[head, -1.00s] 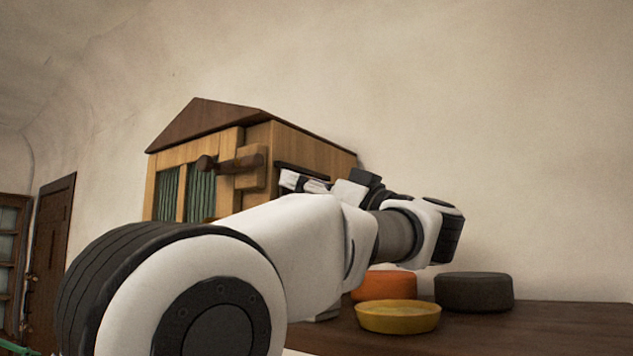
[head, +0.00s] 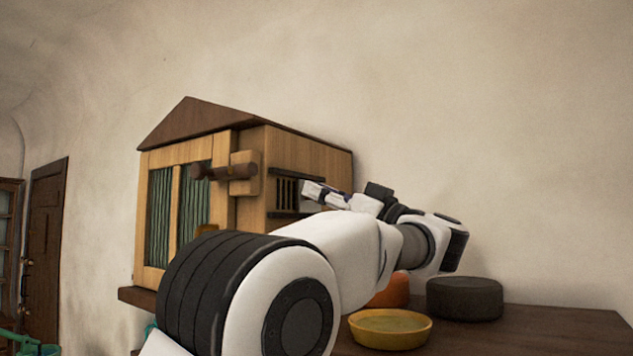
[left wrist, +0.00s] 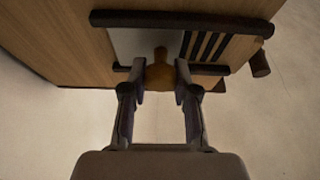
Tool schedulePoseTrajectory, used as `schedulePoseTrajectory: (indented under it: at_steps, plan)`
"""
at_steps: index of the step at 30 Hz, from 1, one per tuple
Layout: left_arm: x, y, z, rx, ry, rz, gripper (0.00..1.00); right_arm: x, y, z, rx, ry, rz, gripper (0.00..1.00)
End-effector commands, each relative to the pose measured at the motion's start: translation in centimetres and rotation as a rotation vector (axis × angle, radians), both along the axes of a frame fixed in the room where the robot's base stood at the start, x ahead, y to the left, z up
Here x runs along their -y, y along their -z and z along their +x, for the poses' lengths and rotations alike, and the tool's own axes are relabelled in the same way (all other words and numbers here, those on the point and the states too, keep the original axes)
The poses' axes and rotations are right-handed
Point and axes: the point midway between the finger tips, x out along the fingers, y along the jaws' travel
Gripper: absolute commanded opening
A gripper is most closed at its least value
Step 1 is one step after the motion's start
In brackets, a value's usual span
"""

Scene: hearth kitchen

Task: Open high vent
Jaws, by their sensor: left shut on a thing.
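The high vent is in the right side wall of a wooden house-shaped cabinet (head: 300,155). Dark vertical slats (head: 285,193) show between two dark rails; they also show in the left wrist view (left wrist: 208,46). Beside them is a pale sliding panel (left wrist: 128,42) with a brownish knob (left wrist: 160,75). My left gripper (head: 312,190) is at the vent, its fingers on either side of the knob and shut on it, as the left wrist view (left wrist: 160,88) shows. The gripper and arm hide part of the panel in the head view. My right gripper is not in view.
A dark wooden peg (head: 222,172) sticks out at the cabinet's front corner. Below my left arm, a yellow bowl (head: 390,329), an orange round thing (head: 392,292) and a dark round thing (head: 464,298) stand on a wooden shelf (head: 560,330). The wall above is bare.

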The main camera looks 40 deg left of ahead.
Motion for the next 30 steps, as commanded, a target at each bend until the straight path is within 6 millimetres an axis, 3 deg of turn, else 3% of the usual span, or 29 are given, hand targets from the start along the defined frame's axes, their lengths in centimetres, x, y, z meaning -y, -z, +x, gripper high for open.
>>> schedulePoseTrajectory:
  at_steps: [3, 4, 5, 6, 17, 30]
  plan:
    - [0.0, -0.3, -0.1, 0.005, 0.001, 0.005, 0.00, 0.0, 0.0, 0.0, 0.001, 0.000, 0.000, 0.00]
    - [0.0, -0.3, -0.1, 0.005, 0.002, 0.004, 0.40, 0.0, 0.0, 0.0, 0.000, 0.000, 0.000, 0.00]
    - [0.0, -0.3, -0.1, 0.005, 0.002, 0.004, 0.50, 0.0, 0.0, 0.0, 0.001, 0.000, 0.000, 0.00]
    - [0.0, -0.3, -0.1, 0.004, 0.002, 0.003, 0.54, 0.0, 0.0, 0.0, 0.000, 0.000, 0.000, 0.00]
    - [0.6, 0.1, 0.0, 0.003, 0.000, 0.004, 0.54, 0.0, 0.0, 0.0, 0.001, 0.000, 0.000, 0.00]
    - [9.6, 3.9, 1.2, 0.002, 0.001, 0.005, 0.54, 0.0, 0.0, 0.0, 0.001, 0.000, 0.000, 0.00]
